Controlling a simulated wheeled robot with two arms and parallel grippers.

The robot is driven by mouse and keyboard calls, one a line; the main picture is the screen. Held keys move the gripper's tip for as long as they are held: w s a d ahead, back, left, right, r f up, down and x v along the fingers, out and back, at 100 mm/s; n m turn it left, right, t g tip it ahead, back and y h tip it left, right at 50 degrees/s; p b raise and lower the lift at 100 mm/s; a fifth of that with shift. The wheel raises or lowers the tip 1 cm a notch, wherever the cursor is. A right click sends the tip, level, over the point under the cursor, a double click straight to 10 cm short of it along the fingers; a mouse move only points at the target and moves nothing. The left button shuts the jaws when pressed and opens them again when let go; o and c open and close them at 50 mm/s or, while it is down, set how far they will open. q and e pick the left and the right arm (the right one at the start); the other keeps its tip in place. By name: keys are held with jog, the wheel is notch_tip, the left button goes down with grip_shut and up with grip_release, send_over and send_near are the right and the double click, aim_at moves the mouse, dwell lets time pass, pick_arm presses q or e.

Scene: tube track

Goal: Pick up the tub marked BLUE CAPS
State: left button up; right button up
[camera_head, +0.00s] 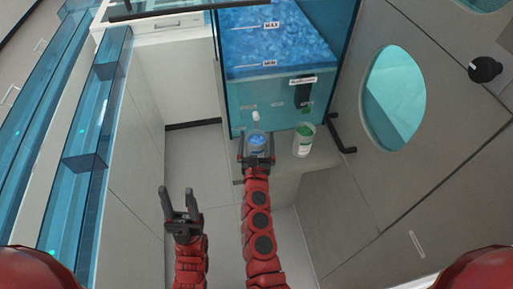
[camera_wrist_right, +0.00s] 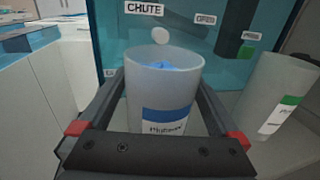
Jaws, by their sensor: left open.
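A pale, translucent tub (camera_wrist_right: 160,95) with blue contents and a blue-banded label stands in front of the teal tank; the label's words are too small to read surely. In the head view the tub (camera_head: 257,143) is between the fingers of my right gripper (camera_head: 257,157). In the right wrist view a finger of my right gripper (camera_wrist_right: 160,110) runs along each side of the tub; I cannot tell whether they press on it. My left gripper (camera_head: 180,205) is open and empty, lower and to the left.
A similar tub with green contents (camera_head: 303,140) stands just right; it also shows in the wrist view (camera_wrist_right: 270,95). Behind is the teal tank (camera_head: 240,95) with blue contents. A white ball (camera_wrist_right: 161,36) shows above the tub. A dark bracket (camera_head: 338,135) stands at right.

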jog(key=c, duration=1.3)
jog(key=shift+o, duration=0.2)
jog(key=shift+r, duration=0.1)
